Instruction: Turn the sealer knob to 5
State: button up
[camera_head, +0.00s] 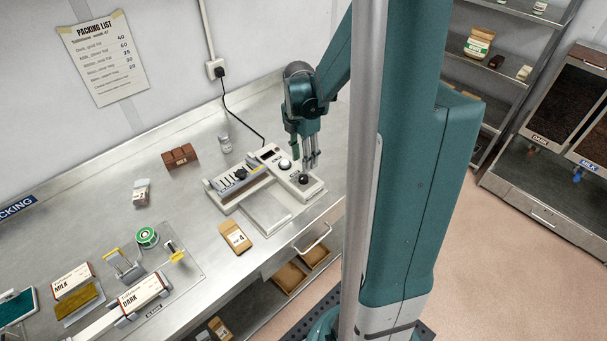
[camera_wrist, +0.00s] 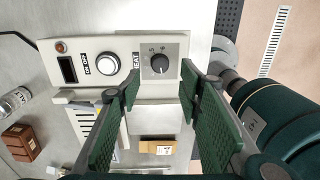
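The sealer (camera_head: 262,184) is a pale machine on the steel bench, with a control panel on top. In the wrist view its panel (camera_wrist: 120,45) shows a dark display, a white ON/OFF button (camera_wrist: 108,63) and the black sealer knob (camera_wrist: 160,63) on a grey HEAT dial. The dial's numbers are too small to read surely. In the head view the knob (camera_head: 304,179) is at the panel's right end. My gripper (camera_wrist: 158,95) is open, its two green finger pads apart. The knob shows between and beyond them, with nothing held. In the head view my gripper (camera_head: 310,163) is just above the panel.
A brown carton (camera_head: 235,237) lies in front of the sealer. A brown block (camera_head: 180,156) and a small jar (camera_head: 225,144) stand behind left. A black cable runs from the wall socket (camera_head: 216,69) to the sealer. Boxes and tape (camera_head: 147,237) occupy the bench's front left.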

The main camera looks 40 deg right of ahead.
aim_at(304, 177)
jog(key=shift+f, duration=0.15)
jog(key=shift+s+f, duration=0.15)
jog(key=shift+f, duration=3.55)
jog(key=c, duration=0.9)
